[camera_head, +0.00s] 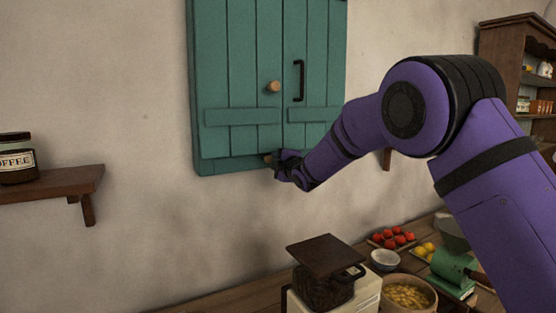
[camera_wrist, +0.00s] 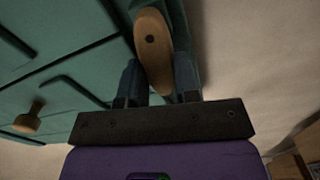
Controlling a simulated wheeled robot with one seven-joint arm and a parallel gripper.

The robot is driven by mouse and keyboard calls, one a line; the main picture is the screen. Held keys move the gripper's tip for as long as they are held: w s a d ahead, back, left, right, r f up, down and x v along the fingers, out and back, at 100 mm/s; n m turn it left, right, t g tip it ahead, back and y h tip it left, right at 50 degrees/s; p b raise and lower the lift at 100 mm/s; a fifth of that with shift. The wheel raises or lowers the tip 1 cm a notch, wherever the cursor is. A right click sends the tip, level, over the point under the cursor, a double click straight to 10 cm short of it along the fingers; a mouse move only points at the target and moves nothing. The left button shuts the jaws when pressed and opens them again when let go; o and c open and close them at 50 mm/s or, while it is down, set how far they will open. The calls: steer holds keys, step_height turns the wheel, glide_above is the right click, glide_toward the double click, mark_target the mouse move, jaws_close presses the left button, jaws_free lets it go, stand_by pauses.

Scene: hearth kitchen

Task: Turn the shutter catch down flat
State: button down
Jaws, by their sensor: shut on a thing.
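The shutter catch (camera_wrist: 151,40) is a wooden, rounded bar with a dark pivot screw, at the lower edge of the teal shutter (camera_head: 240,70). In the wrist view it points lengthwise out between my fingers. My gripper (camera_head: 277,160) is shut on the catch, with one dark finger on each side of it; it also shows in the wrist view (camera_wrist: 159,78). In the head view my gripper hides most of the catch, and only a small brownish bit shows at its tip. The shutter's two leaves look closed.
A round wooden knob (camera_head: 273,86) and a black bar handle (camera_head: 299,81) stick out above my gripper. A wall shelf (camera_head: 60,183) holds a coffee jar (camera_head: 16,160) at left.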

steer(key=shift+f+n, duration=0.4)
steer(key=shift+n, duration=0.6)
steer(key=c, duration=0.8)
jaws_free()
steer(key=shift+c, duration=0.2)
steer(key=v, duration=1.1)
steer(key=shift+w, duration=0.1)
